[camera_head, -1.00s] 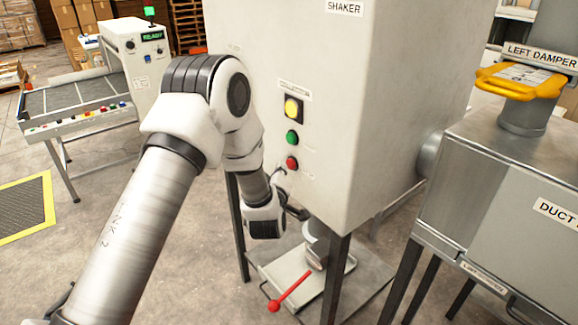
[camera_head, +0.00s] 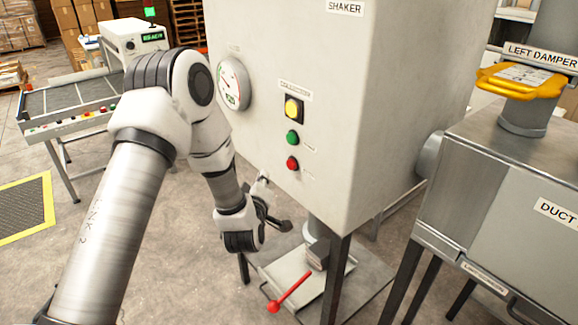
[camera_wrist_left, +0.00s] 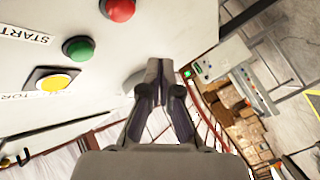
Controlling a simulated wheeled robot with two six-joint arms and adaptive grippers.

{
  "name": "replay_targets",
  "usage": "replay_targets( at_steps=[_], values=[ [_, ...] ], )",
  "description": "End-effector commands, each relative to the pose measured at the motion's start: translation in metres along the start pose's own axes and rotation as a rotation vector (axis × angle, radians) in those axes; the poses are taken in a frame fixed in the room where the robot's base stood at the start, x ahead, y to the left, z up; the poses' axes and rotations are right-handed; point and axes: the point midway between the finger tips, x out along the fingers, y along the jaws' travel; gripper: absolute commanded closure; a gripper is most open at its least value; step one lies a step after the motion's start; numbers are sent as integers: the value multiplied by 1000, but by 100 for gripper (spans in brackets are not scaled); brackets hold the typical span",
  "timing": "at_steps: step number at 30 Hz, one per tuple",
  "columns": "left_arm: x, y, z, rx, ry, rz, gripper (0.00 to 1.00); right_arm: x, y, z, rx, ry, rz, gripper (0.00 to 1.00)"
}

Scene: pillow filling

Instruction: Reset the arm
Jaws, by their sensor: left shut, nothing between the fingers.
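My left arm comes in from the left in the head view and bends down in front of the shaker box (camera_head: 385,110). My left gripper (camera_head: 284,226) is below the lower left edge of the box, apart from its buttons. In the left wrist view the left gripper (camera_wrist_left: 160,95) has its fingers together, with nothing between them. The yellow button (camera_head: 292,109), green button (camera_head: 292,138) and red button (camera_head: 292,163) are on the box front; they also show in the wrist view. My right gripper does not show.
A round gauge (camera_head: 232,85) is on the box front beside my arm. A red-handled lever (camera_head: 290,290) sticks out below the box near its legs. The duct box (camera_head: 500,210) with a yellow-handled damper (camera_head: 520,82) stands at right. A conveyor (camera_head: 75,100) stands at left.

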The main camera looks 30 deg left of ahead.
Motion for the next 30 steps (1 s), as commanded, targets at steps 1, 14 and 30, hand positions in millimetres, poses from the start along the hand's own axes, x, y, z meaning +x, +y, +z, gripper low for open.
replay_targets(
  at_steps=[1, 14, 30],
  values=[
    [0, 0, 0, 0, 0, 1, 100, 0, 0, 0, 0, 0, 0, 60],
    [0, 0, 0, 1, 0, 1, 100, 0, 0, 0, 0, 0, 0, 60],
    [-39, -78, 90, 124, -189, -106, 100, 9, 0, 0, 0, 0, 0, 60]
  ],
)
